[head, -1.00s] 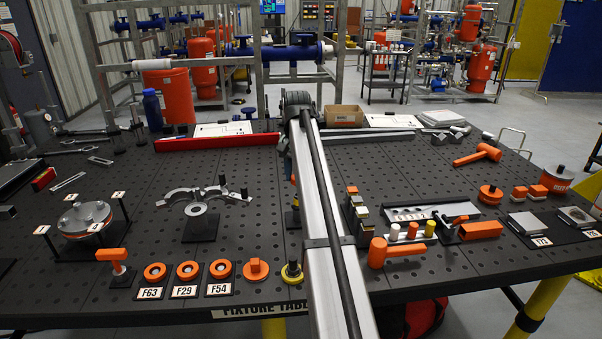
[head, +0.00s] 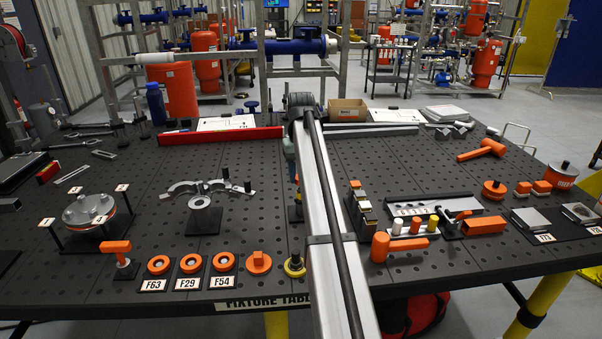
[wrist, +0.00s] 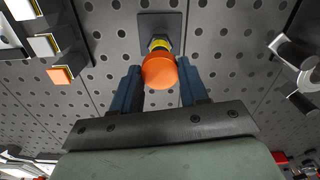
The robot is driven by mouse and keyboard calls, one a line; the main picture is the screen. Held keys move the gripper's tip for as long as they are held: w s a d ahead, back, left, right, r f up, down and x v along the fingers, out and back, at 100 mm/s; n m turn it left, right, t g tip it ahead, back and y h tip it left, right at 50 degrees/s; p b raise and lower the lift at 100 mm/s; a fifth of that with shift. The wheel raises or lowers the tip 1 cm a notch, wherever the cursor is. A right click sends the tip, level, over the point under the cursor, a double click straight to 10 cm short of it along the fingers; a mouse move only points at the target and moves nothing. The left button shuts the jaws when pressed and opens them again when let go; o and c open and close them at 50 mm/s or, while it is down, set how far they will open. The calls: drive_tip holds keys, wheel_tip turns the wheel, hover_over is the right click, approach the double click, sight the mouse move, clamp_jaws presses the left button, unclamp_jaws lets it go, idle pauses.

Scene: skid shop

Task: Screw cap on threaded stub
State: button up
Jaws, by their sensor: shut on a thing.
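In the wrist view an orange cap (wrist: 159,71) sits between the two blue-grey fingers of my gripper (wrist: 159,80), which are shut on it. Right beyond the cap is the threaded stub (wrist: 159,44), with a yellow band and a grey part on a dark square base plate (wrist: 160,22). The cap lines up with the stub and overlaps it in this view; I cannot tell how far the threads are engaged. In the head view my arm hides most of this, and only a sliver of the base plate (head: 293,214) shows left of the arm.
An orange knobbed disc (head: 258,262) and a yellow ringed fitting (head: 294,266) stand near the front edge. A clamp fixture (head: 204,215) is to the left. Bare perforated table surrounds the stub.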

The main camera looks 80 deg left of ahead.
idle(0.3)
drive_tip(key=n, duration=0.6)
drive_tip(key=shift+f, duration=1.65)
idle(2.5)
drive_tip(key=shift+m, duration=1.6)
drive_tip(key=shift+m, duration=1.7)
